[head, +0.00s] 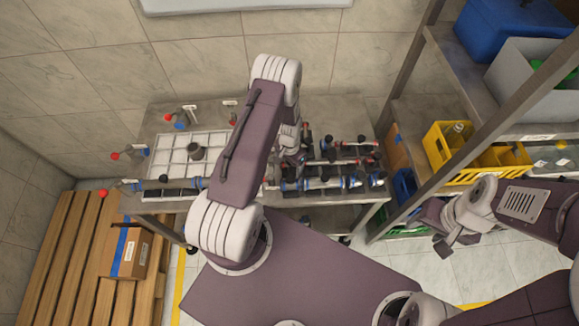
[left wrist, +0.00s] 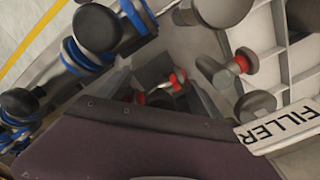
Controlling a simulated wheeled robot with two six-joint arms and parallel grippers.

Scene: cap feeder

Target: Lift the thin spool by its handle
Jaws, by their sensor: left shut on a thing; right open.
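My left gripper (head: 291,168) reaches down among the spools on the table, partly hidden by my own arm. In the left wrist view, its dark fingers (left wrist: 155,85) are shut around a small grey piece with red rings (left wrist: 166,86), which looks like the thin spool's handle. The rest of that spool is hidden, and I cannot tell whether it is off the table. My right gripper (head: 452,240) is open and empty, right of the table and away from the spools.
A thicker blue-ringed spool (left wrist: 95,35) lies close to my left gripper, with a red-ringed one (left wrist: 228,65) and a FILLER label (left wrist: 280,125) opposite. A white divided tray (head: 165,158) is on the left of the table. A shelf with a yellow crate (head: 440,155) stands right.

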